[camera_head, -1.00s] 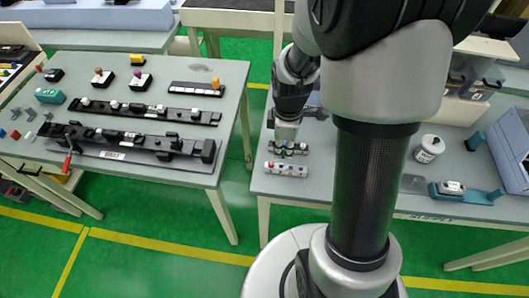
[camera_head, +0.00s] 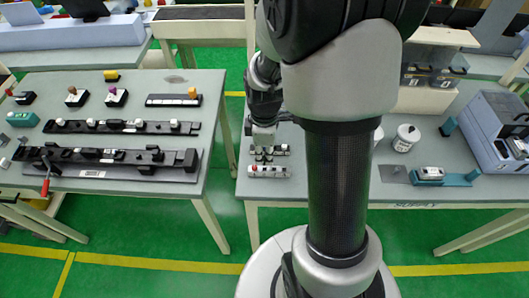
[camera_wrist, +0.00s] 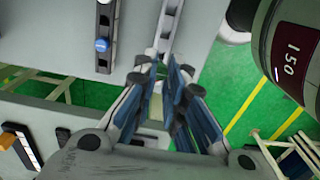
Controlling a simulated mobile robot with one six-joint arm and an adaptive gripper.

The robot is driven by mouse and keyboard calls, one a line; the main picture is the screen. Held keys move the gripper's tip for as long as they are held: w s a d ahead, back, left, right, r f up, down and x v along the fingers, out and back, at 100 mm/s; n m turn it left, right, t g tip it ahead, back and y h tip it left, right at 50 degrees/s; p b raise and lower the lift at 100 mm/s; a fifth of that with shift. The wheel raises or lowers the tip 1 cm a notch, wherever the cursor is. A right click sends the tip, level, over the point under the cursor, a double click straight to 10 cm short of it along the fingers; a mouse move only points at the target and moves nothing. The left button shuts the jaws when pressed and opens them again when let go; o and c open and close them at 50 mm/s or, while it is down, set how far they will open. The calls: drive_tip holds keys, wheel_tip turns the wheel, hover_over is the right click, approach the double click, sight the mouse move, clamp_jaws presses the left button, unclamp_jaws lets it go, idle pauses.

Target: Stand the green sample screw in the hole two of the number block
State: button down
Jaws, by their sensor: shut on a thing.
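My gripper (camera_head: 264,157) points down over the near end of the right table, at two pale racks. In the wrist view its blue fingers (camera_wrist: 168,95) are close together. What they hold is hidden between them, and no green screw shows clearly. The near rack (camera_head: 280,172) carries a red piece at its left end; the other rack (camera_head: 283,149) is just behind, partly covered by the fingers. In the wrist view a rack with a blue-topped piece (camera_wrist: 103,45) lies left of the fingers. A black strip with white tiles (camera_head: 170,100), apparently the number block, lies on the left table.
An orange peg (camera_head: 192,92) stands at the strip's right end. Long black fixtures (camera_head: 120,127) lie closer on the left table (camera_head: 215,120). A green-floored gap separates the tables. A white jar (camera_head: 405,138) and a teal holder (camera_head: 457,179) stand on the right table.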

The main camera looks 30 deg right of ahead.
drive_tip(key=shift+f+b, duration=1.55)
drive_tip(key=shift+f, duration=0.6)
drive_tip(key=c, duration=1.6)
unclamp_jaws()
drive_tip(key=shift+o, duration=0.2)
drive_tip(key=shift+r, duration=0.15)
wheel_tip(320, 180, up, 12)
drive_tip(key=shift+f, duration=0.1)
